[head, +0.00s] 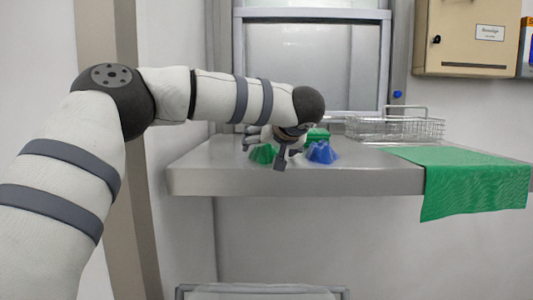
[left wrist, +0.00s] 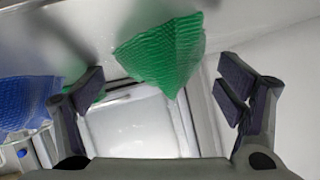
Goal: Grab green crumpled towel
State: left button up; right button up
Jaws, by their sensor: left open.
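A green crumpled towel (head: 263,153) stands in a peaked heap on the left of the grey metal counter. It shows large in the left wrist view (left wrist: 162,52), between the open fingers in the picture; I see no contact. My left gripper (head: 283,150) is open and empty, low over the counter between the green towel and a blue crumpled towel (head: 321,153). The blue towel is at the left edge of the left wrist view (left wrist: 28,100). A second green item (head: 318,135) sits behind the blue towel, partly hidden. My right gripper is not in view.
A wire basket (head: 395,128) stands at the back right of the counter (head: 210,180). A flat green cloth (head: 475,185) hangs over the front edge at right. A closed pass-through window (head: 312,65) is behind. A beige box (head: 466,35) hangs on the wall.

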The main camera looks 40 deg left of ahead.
pick_arm(q)
jog(key=c, duration=1.3)
jog(key=shift+r, duration=0.15)
